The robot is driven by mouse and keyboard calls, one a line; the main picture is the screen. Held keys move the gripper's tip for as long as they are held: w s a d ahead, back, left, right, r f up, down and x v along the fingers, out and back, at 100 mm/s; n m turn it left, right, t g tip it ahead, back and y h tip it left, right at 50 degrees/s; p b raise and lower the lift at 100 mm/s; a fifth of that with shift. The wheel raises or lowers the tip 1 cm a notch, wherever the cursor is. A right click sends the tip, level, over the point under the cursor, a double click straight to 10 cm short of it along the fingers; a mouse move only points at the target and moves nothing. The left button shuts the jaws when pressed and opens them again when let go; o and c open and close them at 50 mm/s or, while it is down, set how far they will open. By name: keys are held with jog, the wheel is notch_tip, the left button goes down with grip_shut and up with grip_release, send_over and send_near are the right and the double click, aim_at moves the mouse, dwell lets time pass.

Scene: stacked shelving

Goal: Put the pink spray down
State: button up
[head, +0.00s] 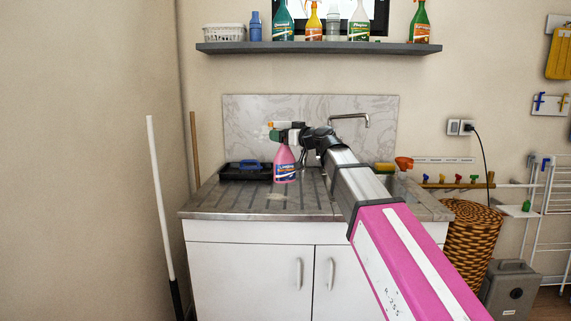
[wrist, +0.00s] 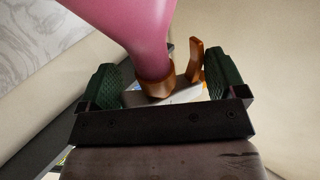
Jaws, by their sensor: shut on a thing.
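The pink spray (head: 285,168) is upright over the left part of the metal sink counter. I cannot tell whether its base touches the counter. My gripper (head: 287,135) is shut on the pink spray at its neck and head, coming from the right. In the wrist view the pink body (wrist: 125,28) and its orange-brown collar and trigger show between the two green finger pads of my gripper (wrist: 162,82). Part of the spray's head is hidden by the gripper.
A black tray (head: 232,172) with a blue item is left of the spray on the counter (head: 260,208). A faucet (head: 362,120) and an orange spray head (head: 403,163) are to the right. A shelf (head: 320,48) above holds several bottles. The front-left counter is mostly clear.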

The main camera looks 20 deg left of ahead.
jog(key=w+d+f, duration=0.1)
jog(key=w+f, duration=0.7)
jog(key=f, duration=0.1)
jog(key=shift+w+d, duration=0.15)
jog(key=shift+d, duration=0.2)
jog(key=o, duration=1.4)
jog(key=shift+f, duration=0.15)
jog(key=v, duration=1.2)
